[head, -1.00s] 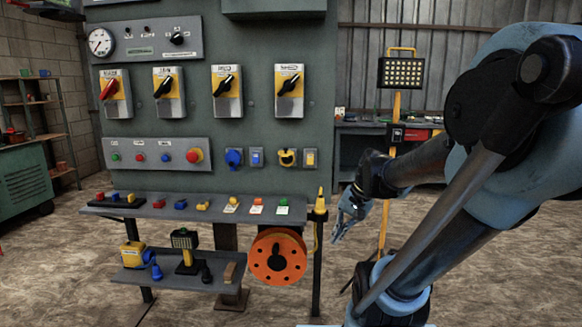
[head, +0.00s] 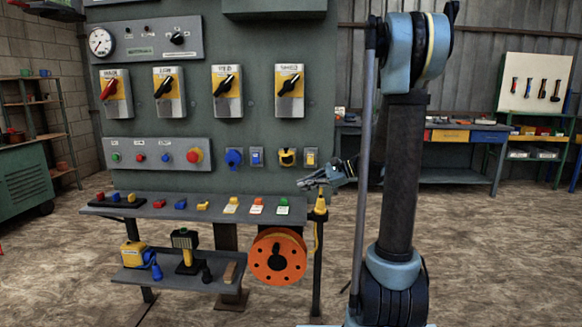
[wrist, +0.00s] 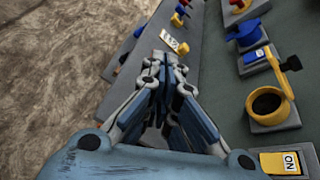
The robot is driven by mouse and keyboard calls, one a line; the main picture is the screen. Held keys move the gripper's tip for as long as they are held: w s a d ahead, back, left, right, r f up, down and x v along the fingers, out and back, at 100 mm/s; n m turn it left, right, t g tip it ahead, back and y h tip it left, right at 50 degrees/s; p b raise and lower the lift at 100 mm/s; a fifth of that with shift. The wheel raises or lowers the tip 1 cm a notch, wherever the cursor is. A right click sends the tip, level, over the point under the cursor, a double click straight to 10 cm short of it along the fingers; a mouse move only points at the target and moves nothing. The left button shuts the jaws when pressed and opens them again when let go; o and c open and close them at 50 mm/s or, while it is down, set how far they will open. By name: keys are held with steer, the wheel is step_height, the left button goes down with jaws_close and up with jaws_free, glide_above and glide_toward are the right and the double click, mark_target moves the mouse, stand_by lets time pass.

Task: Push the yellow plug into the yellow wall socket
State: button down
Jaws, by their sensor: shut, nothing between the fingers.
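The yellow plug (head: 320,203) stands upright in a holder on top of a dark post at the right end of the shelf. The yellow wall socket (head: 287,157) is on the panel to the upper left of the plug. In the wrist view the socket (wrist: 268,104) shows a dark round opening, with its yellow lid raised. My gripper (head: 304,183) is shut and empty, pointing left, a little above the plug and below the socket. In the wrist view my gripper's fingertips (wrist: 166,66) are close together; the plug cannot be made out there.
A blue socket (head: 234,157) and small switches sit left of the yellow socket. A shelf (head: 170,209) with coloured buttons and tags runs below. An orange cable reel (head: 277,257) hangs under it. A workbench (head: 450,177) stands behind my arm. Open floor lies right.

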mark_target(286, 151)
steer(key=w+d+f+m+y, duration=0.1)
steer(key=w+d+m+y, duration=0.1)
steer(key=w+m+y, duration=0.3)
steer(key=w+d+f+y, duration=0.1)
steer(key=w+d+y, duration=0.1)
steer(key=w, duration=0.5)
steer(key=a+r, duration=0.6)
steer(key=a, duration=0.3)
steer(key=shift+w+a, duration=0.25)
steer(key=shift+a, duration=0.1)
steer(key=shift+r, duration=0.1)
